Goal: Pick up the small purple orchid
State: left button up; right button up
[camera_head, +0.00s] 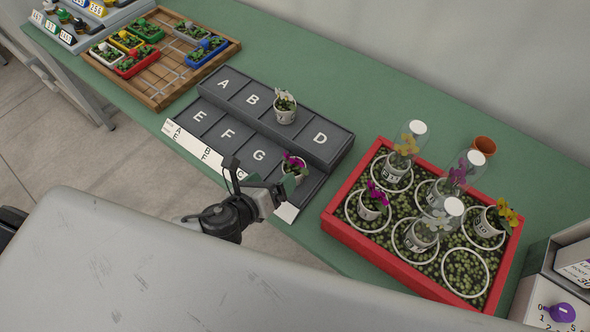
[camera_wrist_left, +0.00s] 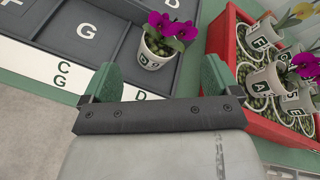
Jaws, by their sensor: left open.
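A small purple orchid (camera_head: 293,164) stands in a white pot at the right end of the front row of the dark stepped lettered stand (camera_head: 325,146). In the left wrist view its purple flowers (camera_wrist_left: 170,28) lean over the white pot (camera_wrist_left: 153,52). Another purple-flowered potted orchid (camera_head: 370,202) stands in a white ring in the red tray (camera_head: 352,238). My left gripper (camera_head: 281,190) is at the stand's front edge, close to the first orchid. In the wrist view its green fingers (camera_wrist_left: 158,70) are apart, with that pot ahead between them and nothing held. My right gripper is not in view.
The red tray holds more potted orchids, several under clear covers. A white-flowered orchid (camera_head: 285,107) stands on the stand's back row. A terracotta pot (camera_head: 484,146) is behind the tray. A wooden tray (camera_head: 160,72) with coloured planters is at the left. Green bench (camera_head: 300,55) behind the stand is clear.

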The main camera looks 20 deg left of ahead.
aim_at(294, 169)
pick_arm(q)
jog(key=m, duration=0.2)
jog(key=f+m+h, duration=0.1)
jog(key=m, duration=0.1)
jog(key=a+m+h, duration=0.1)
jog(key=m, duration=0.1)
jog(key=shift+s+f+m, duration=0.2)
jog(key=shift+f+m, duration=0.1)
jog(key=shift+f, duration=0.1)
jog(key=shift+a+f+m+g, duration=0.1)
jog(key=shift+f+m+g, duration=0.2)
jog(key=shift+m, duration=0.3)
jog(key=x, duration=0.5)
jog(key=shift+w+p, duration=0.1)
jog(key=shift+p, duration=0.3)
jog(key=x, duration=0.4)
jog(key=shift+p, duration=0.35)
jog(key=shift+w+d+f, duration=0.2)
jog(key=shift+w+d, duration=0.25)
jog(key=shift+w, duration=0.05)
jog(key=shift+a, duration=0.1)
jog(key=shift+c, duration=0.8)
jog(key=c, duration=0.9)
jog(key=shift+r, duration=0.1)
